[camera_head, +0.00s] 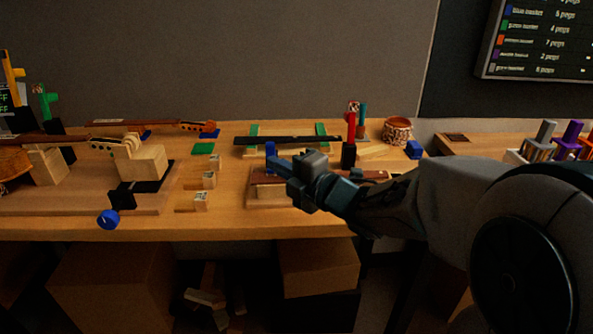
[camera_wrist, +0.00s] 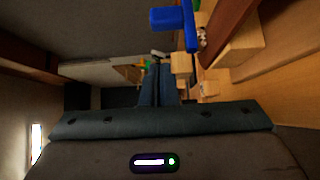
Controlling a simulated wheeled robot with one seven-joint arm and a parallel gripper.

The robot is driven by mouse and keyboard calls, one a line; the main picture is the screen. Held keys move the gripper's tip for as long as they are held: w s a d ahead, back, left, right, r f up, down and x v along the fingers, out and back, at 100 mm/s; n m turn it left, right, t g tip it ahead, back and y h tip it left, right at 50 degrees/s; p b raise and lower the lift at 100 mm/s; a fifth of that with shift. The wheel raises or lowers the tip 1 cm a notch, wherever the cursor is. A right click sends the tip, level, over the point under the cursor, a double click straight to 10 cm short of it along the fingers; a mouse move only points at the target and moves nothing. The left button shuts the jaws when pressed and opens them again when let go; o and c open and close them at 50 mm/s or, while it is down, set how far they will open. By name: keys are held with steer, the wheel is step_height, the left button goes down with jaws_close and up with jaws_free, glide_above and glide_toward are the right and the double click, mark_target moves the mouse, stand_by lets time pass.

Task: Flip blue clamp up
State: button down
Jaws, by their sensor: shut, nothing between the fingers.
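The blue clamp (camera_head: 270,151) stands at the left end of the small wooden fixture on the bench, just beyond my fingertips in the head view. In the wrist view the clamp (camera_wrist: 177,18) is a blue T-shaped piece at the top, past the fingertips and slightly right. A gap shows between it and the fingers there. My gripper (camera_head: 272,164) reaches in from the right above the fixture, and partly covers it. Its fingers (camera_wrist: 158,66) are shut together and empty. The clamp's lower part is hard to make out behind my gripper in the head view.
A dark bar with green clamps (camera_head: 252,134) lies behind. A red clamp (camera_head: 351,125) stands right of it on a black block. Small wooden blocks (camera_head: 209,180) lie left of the fixture. A blue knob (camera_head: 108,219) is at the front left edge.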

mark_target(271, 153)
steer(key=shift+w, duration=2.1)
steer(key=shift+r+p, duration=0.15)
steer(key=shift+p, duration=0.15)
